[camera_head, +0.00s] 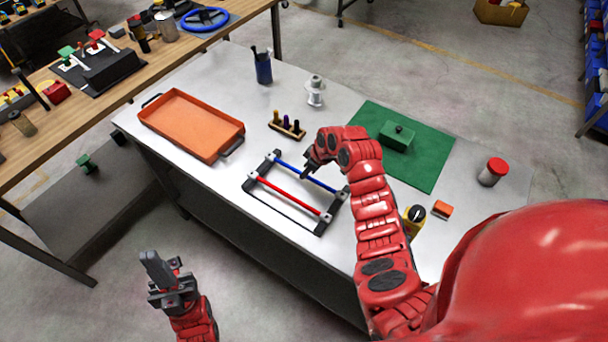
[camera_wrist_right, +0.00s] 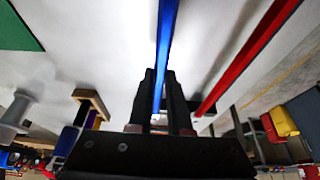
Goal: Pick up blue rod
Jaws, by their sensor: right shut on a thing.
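The blue rod (camera_head: 324,184) lies across a black stand (camera_head: 270,217) on the grey table, parallel to a red rod (camera_head: 290,194). The red rod (camera_wrist_right: 245,60) passes to the right there, apart from the fingers. My left gripper (camera_head: 163,275) is in front of the table, away from the rods, with its fingers apart and nothing between them.
An orange tray (camera_head: 190,122) is at the table's left. A wooden peg block (camera_head: 287,128), a white spool (camera_head: 315,92) and a dark blue cup (camera_head: 263,68) stand behind the stand. A green mat (camera_head: 427,165) with a green box (camera_head: 397,138) lies right of my right arm.

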